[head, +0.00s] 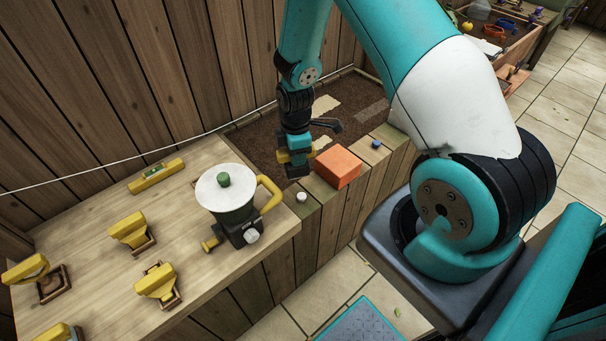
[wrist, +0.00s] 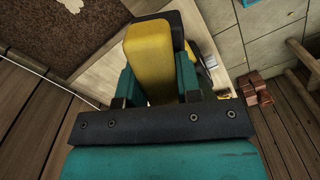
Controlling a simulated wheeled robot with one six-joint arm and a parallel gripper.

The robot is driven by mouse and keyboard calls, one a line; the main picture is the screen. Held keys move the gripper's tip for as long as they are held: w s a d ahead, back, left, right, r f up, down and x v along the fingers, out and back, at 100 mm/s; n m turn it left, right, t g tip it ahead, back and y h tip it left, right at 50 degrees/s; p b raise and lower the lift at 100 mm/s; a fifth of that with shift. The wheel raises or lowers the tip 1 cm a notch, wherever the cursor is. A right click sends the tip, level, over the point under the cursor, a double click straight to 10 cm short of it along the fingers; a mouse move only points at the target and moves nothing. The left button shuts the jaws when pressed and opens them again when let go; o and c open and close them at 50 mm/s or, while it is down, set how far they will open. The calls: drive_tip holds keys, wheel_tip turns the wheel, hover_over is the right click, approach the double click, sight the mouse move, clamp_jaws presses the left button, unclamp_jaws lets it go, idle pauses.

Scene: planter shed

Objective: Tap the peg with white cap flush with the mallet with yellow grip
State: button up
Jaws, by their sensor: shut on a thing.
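My gripper (head: 296,148) is shut on the yellow grip of the mallet (head: 283,157), which also fills the middle of the wrist view (wrist: 148,62). The mallet's dark head (head: 297,171) hangs below the jaws, over the planter's near edge. The peg with white cap (head: 301,197) stands in the planter's wooden rim, just below and slightly right of the mallet head in the head view. The two look apart. How far the peg sticks up is too small to tell. The wrist view does not show the white cap.
An orange block (head: 338,167) sits on the rim right of the mallet, and a blue-capped peg (head: 376,143) stands beyond it. A green machine with a white lid (head: 225,187) and yellow handle stands close left on the bench (head: 85,220), with several yellow-topped tools.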

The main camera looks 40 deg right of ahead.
drive_tip(key=f+n, duration=0.1)
drive_tip(key=d+f+n+b, duration=0.1)
drive_tip(key=f+n, duration=0.1)
drive_tip(key=w+d+f+n+b, duration=0.1)
drive_tip(key=shift+f+n, duration=0.3)
drive_tip(key=shift+f, duration=0.05)
drive_tip(key=shift+d+b, duration=0.15)
drive_tip(key=shift+b, duration=0.2)
drive_tip(key=shift+n, duration=0.3)
wheel_tip(320, 180, down, 6)
drive_tip(key=b, duration=0.4)
drive_tip(key=shift+f, duration=0.4)
drive_tip(key=shift+r+p, duration=0.4)
drive_tip(key=shift+r, duration=0.3)
clamp_jaws()
